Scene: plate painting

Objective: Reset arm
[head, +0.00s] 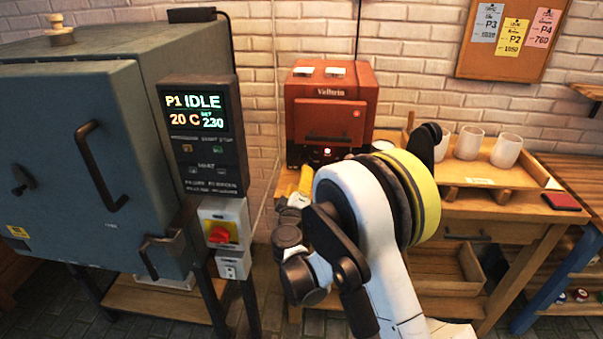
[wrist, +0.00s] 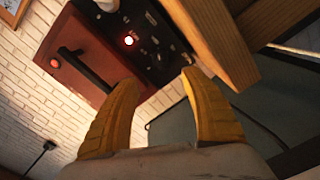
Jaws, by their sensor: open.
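My gripper shows in the wrist view (wrist: 158,100) with its two yellow fingers spread apart and nothing between them. In the head view my white arm with its black and yellow joint rises in front of the wooden bench. A yellow finger (head: 306,178) shows there just left of the arm, in front of the small red oven (head: 330,108). The rest of the gripper is partly hidden by dark arm parts. In the wrist view the red oven (wrist: 85,62) with its lit red lamp appears tilted beyond the fingers.
A large grey kiln (head: 70,150) stands on the left, its door shut. Its panel (head: 205,135) reads P1 IDLE, 20 C, set 230. A red switch (head: 222,235) sits below. White cups (head: 468,143) stand on the wooden bench (head: 470,215) at right. A pinboard (head: 515,40) holds cards.

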